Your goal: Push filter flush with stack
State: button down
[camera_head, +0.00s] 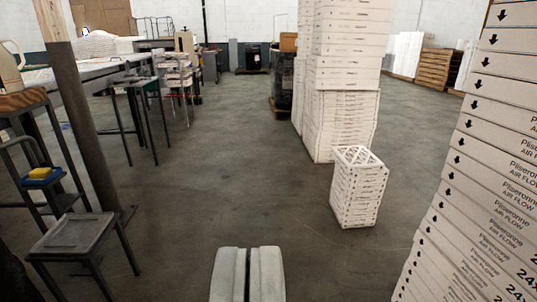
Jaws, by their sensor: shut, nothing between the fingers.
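My gripper (249,252) is at the bottom centre of the head camera view, its two pale fingers together and empty, over open floor. A tall stack of white boxed filters (470,200), printed with arrows and "Pliseronne AIR FLOW", rises at the right edge, apart from my gripper. Another tall stack of white boxes (342,115) stands farther back, right of centre. A short stack of small filters (358,190) stands on the floor in front of it, with a lattice face on top. I cannot tell which single filter sticks out.
A dark step stool (75,235) and a post (85,130) stand at the left. Work tables (95,68) and a small stand (135,85) line the left side behind. Wooden pallets (437,68) lean at the far right. The grey floor (215,150) in the middle is clear.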

aim_at(357, 159)
jog(key=i, duration=1.7)
jog(key=i+z, duration=0.3)
jog(key=i, duration=0.25)
jog(key=i+j+z, duration=0.1)
jog(key=i+z, duration=0.2)
jog(key=i, duration=0.3)
jog(key=i+j+z, duration=0.3)
jog(key=i, duration=0.25)
jog(key=i+z, duration=0.2)
jog(key=i, duration=0.3)
